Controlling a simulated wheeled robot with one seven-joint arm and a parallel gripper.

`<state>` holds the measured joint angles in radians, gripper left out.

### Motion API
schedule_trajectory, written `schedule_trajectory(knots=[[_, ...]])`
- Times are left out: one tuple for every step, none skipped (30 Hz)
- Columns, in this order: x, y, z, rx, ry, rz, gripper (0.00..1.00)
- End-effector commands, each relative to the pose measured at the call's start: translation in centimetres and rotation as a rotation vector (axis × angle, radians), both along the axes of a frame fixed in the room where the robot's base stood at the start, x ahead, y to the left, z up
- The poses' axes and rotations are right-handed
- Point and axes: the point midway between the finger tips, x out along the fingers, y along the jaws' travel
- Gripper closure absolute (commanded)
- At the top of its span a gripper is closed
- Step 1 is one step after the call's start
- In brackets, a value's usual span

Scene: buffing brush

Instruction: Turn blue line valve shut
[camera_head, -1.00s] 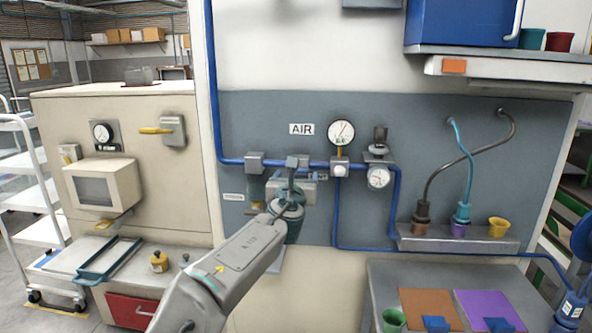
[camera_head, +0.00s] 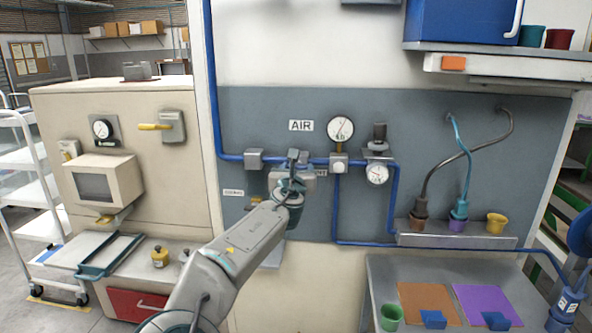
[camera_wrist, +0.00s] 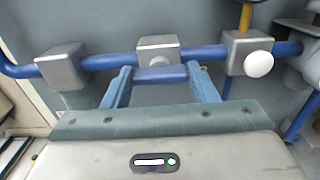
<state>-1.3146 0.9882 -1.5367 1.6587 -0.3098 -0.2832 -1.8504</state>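The blue line (camera_head: 228,159) runs along the grey wall panel through several grey blocks. The middle block (camera_wrist: 158,48) sits straight ahead of my gripper in the wrist view. A short blue bar (camera_wrist: 160,75), apparently the valve's handle, lies level just below that block and spans the gap between my fingers. My gripper (camera_wrist: 160,84) has its two blue-grey fingers wide apart, one at each end of the bar. I cannot tell whether they touch it. In the head view, my gripper (camera_head: 293,184) is in front of the pipe and hides most of the valve.
To the right on the line are a block with a white knob (camera_wrist: 258,64), a round gauge (camera_head: 340,129) above it and a second gauge (camera_head: 377,174). A grey block (camera_head: 254,159) is to the left. A ledge with cups (camera_head: 415,238) and a bench (camera_head: 380,275) stand at right.

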Motion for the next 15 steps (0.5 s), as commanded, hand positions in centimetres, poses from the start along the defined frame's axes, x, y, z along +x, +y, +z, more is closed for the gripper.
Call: schedule_trajectory(knots=[[-0.02, 0.08, 0.01, 0.002, -0.001, 0.005, 0.7], [-0.03, 0.05, 0.0, 0.004, -0.001, 0.005, 0.7], [-0.03, 0.03, -0.03, 0.008, -0.001, 0.006, 0.7], [-0.03, 0.01, -0.05, 0.013, -0.001, 0.006, 0.7], [-0.03, 0.01, -0.08, 0.019, -0.002, 0.006, 0.7], [-0.03, -0.01, -0.12, 0.029, -0.002, 0.006, 0.7], [-0.03, -0.01, -0.16, 0.039, -0.002, 0.006, 0.7], [-0.03, -0.03, -0.19, 0.051, -0.003, 0.006, 0.7], [-0.03, -0.05, -0.22, 0.069, -0.004, 0.006, 0.7], [-0.02, -0.06, -0.25, 0.085, -0.004, 0.006, 0.7], [-0.02, -0.05, -0.28, 0.103, -0.005, 0.006, 0.7], [-0.01, -0.02, -0.34, 0.128, -0.006, 0.007, 0.7], [-0.01, -0.02, -0.37, 0.15, -0.007, 0.008, 0.7], [-0.01, -0.04, -0.4, 0.172, -0.008, 0.008, 0.7], [-0.01, -0.06, -0.47, 0.204, -0.008, 0.007, 0.7]])
